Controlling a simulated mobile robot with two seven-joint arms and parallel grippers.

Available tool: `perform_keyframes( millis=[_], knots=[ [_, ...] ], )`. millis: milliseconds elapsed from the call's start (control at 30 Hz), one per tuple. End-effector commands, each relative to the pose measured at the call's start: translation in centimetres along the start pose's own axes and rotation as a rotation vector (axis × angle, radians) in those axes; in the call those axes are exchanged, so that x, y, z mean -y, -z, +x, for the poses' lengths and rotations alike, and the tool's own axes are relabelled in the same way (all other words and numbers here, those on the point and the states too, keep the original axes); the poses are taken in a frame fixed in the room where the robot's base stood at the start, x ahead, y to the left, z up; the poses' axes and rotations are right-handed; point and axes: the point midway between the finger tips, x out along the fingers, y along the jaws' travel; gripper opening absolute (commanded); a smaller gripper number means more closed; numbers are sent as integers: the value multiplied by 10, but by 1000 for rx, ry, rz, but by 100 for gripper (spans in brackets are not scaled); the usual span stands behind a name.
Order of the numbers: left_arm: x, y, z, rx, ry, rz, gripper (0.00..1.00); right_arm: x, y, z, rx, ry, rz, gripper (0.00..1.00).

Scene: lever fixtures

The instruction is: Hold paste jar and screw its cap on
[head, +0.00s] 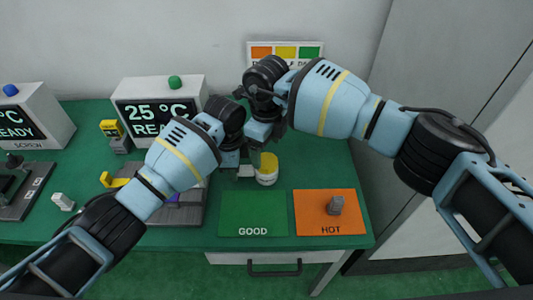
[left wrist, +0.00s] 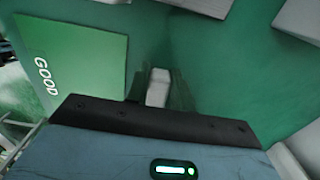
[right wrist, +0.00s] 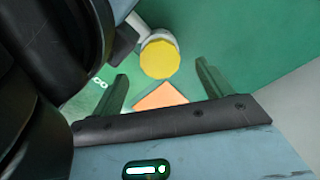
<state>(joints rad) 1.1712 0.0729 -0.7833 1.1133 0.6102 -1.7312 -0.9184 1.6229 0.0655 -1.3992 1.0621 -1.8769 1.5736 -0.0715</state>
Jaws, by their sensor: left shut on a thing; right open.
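The paste jar (head: 267,181) is white and stands on the green bench behind the GOOD mat, with a yellow cap (head: 267,163) on its top. The right wrist view shows the cap (right wrist: 159,60) from above as a yellow disc over the white jar; whether it is threaded cannot be told. My left gripper (head: 238,168) is beside the jar's left, shut on a white part (left wrist: 158,88) that appears to be the jar's side grip. My right gripper (head: 256,150) is above the jar, open, its fingers (right wrist: 161,72) apart on either side of the cap and not touching it.
A green GOOD mat (head: 253,214) and an orange HOT mat (head: 316,198) with a small grey block (head: 336,205) lie in front. Behind are a display box reading 25 °C (head: 190,88) and a colour-coded sign (head: 285,50). Bench right of the jar is clear.

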Motion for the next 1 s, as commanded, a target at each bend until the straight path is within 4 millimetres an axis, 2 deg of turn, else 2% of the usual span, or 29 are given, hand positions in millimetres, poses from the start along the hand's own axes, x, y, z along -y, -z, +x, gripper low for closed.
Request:
perform_keyframes(
  millis=[33, 200, 400, 600, 1000],
  knots=[
    [0, 0, 0, 1, -1, 0, 0, 1, 0, -12, 2, 2, 0, 79],
    [0, 0, 0, 1, -1, 0, 0, 0, -1, -45, 2, 1, 0, 79],
    [0, 0, 0, 0, -1, 0, 0, 0, 0, -72, 0, 1, 0, 79],
    [0, 0, 0, 0, -1, 0, 0, 0, 0, -82, 0, -1, 0, 79],
    [0, 0, 0, 0, -1, 0, 0, 0, 0, -82, 0, -1, 0, 79]
  ],
)
